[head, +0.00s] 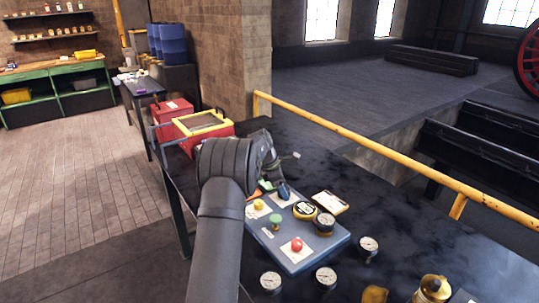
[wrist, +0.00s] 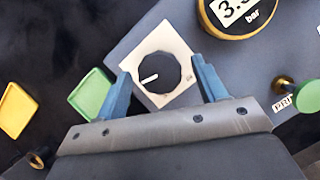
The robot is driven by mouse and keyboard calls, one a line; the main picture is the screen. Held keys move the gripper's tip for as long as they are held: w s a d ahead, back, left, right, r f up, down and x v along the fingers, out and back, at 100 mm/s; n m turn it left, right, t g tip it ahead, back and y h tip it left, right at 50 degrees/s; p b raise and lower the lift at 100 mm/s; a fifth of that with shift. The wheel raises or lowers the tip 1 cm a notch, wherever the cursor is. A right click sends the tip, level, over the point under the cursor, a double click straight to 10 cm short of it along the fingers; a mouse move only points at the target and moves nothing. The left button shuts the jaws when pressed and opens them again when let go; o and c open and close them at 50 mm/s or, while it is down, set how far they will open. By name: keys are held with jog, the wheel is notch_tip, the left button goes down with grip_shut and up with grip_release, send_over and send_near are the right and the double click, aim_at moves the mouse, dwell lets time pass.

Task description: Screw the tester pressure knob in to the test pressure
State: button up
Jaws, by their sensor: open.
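The pressure knob (wrist: 159,73) is round and black with a white pointer line, on a white square plate (wrist: 184,45) of the blue-grey tester panel (head: 328,248). In the wrist view the pointer points left and slightly down. My gripper (wrist: 161,68) is open, with one blue finger on each side of the knob. I see gaps between the fingers and the knob; how far down the fingers reach is unclear. A round yellow-rimmed display (wrist: 236,14) beside it reads about 3 bar, cut off by the frame edge. In the head view my arm largely hides the knob.
The panel also carries a red knob (head: 297,244), a green knob (head: 275,218) and a yellow knob (head: 258,204). Several gauges (head: 326,277) stand on the dark bench around it. A clipboard (head: 330,202) lies behind. Green (wrist: 90,94) and yellow (wrist: 16,110) trays lie left of the panel.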

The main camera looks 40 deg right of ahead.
jog(key=v, duration=1.7)
jog(key=s+r+m+t, duration=0.3)
jog(key=s+m, duration=0.3)
jog(key=m, duration=0.4)
jog(key=s+r+m+t, duration=0.3)
jog(key=s+r+m, duration=0.1)
jog(key=s+m, duration=0.4)
jog(key=w+d+f+m, duration=0.2)
jog(key=w+f, duration=0.2)
jog(key=f, duration=0.4)
jog(key=d+v, duration=0.1)
jog(key=v, duration=0.7)
jog(key=s+a+r+y, duration=0.1)
jog(key=s+a+r, duration=0.1)
jog(key=a, duration=0.6)
jog(key=shift+a, duration=0.2)
jog(key=shift+w+d, duration=0.1)
